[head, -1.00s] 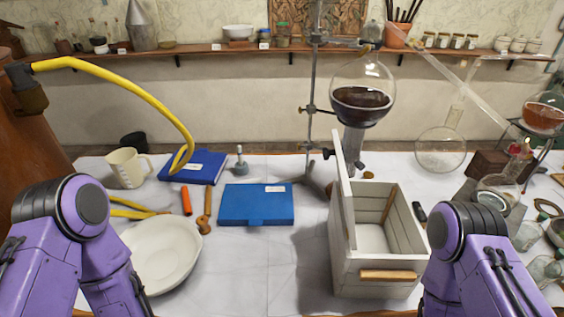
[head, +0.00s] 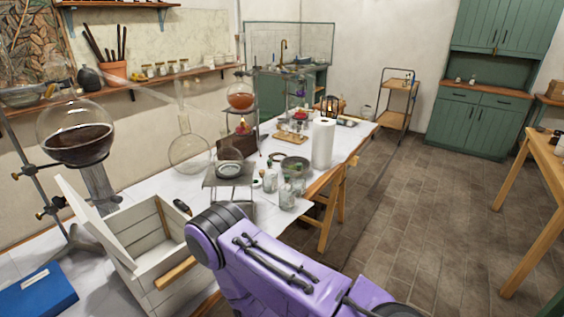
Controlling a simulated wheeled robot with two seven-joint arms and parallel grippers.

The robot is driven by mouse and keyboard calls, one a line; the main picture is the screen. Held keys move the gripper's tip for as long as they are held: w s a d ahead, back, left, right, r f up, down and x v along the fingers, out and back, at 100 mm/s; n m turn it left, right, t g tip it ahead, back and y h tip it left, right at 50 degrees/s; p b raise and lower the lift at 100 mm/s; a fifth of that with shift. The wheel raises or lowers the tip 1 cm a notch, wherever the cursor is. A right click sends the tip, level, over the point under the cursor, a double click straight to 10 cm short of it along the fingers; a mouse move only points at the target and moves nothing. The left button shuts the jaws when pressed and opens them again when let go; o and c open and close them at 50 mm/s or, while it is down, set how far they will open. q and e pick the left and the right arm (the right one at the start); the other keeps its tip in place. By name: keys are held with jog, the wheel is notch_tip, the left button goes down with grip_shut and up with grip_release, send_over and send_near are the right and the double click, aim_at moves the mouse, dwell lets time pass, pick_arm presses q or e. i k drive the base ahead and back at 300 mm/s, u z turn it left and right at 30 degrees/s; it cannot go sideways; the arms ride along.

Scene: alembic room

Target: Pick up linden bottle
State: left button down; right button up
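I cannot pick out a bottle labelled linden; any labels are too small to read. Small glass jars (head: 287,195) stand near the front edge of the long white-covered table, right of a small metal stand (head: 229,183). More small jars (head: 175,68) line the wall shelf at the upper left. My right arm comes in at the bottom centre, in front of the table, but its gripper is out of view. My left arm and gripper are not in view.
An open white wooden crate (head: 150,224), a big round flask of dark liquid (head: 75,135) and a blue book (head: 38,292) are at left. A paper roll (head: 323,143) stands farther along. The tiled floor (head: 420,215) is clear between the long table and a wooden table (head: 545,165).

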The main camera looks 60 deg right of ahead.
aim_at(270, 175)
jog(key=k, duration=0.8)
jog(key=z, duration=0.95)
jog(key=i, duration=0.8)
jog(key=z, duration=0.5)
